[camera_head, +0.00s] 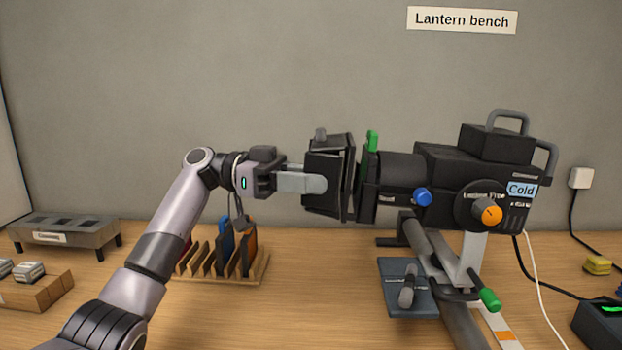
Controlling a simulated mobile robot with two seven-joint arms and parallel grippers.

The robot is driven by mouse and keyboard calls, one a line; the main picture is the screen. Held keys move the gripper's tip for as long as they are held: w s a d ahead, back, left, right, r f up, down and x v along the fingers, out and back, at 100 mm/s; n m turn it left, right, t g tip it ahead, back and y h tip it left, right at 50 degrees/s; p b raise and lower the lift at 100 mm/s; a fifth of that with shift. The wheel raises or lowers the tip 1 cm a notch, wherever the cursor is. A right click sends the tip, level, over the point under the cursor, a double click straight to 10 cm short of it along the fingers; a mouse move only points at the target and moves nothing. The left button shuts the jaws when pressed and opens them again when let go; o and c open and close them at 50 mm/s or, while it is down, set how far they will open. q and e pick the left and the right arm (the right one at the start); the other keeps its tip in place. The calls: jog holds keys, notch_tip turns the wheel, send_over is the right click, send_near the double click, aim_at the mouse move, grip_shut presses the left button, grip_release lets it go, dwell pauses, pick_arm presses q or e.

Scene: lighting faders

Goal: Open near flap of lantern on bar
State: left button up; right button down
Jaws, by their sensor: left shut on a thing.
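The black lantern (407,167) is mounted on a bar (425,245) and its front end points left. A set of black flaps is at that end. The near flap (324,200) is the broad dark panel facing me, and it extends forward from the frame toward the left. A small grey tab (320,134) shows at the top of the flaps. My left gripper (312,183) reaches in from the left and is shut on the near flap. Its pale finger covers the middle of the flap, and the far finger is hidden. My right gripper is not in view.
A green-topped holder (372,141), a blue knob (422,197) and an orange knob (491,215) are on the lantern. Below are a blue plate (395,300) and a green-handled clamp (489,299). A wooden rack (257,274) stands behind my forearm. Cables hang at right.

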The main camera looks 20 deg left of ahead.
pick_arm(q)
jog(key=shift+f+g, duration=0.1)
jog(key=shift+g, duration=0.2)
dwell(0.4)
jog(key=o, duration=0.8)
jog(key=shift+o, duration=0.2)
jog(key=a+b, duration=0.1)
jog(key=a, duration=0.6)
jog(key=shift+s, duration=0.2)
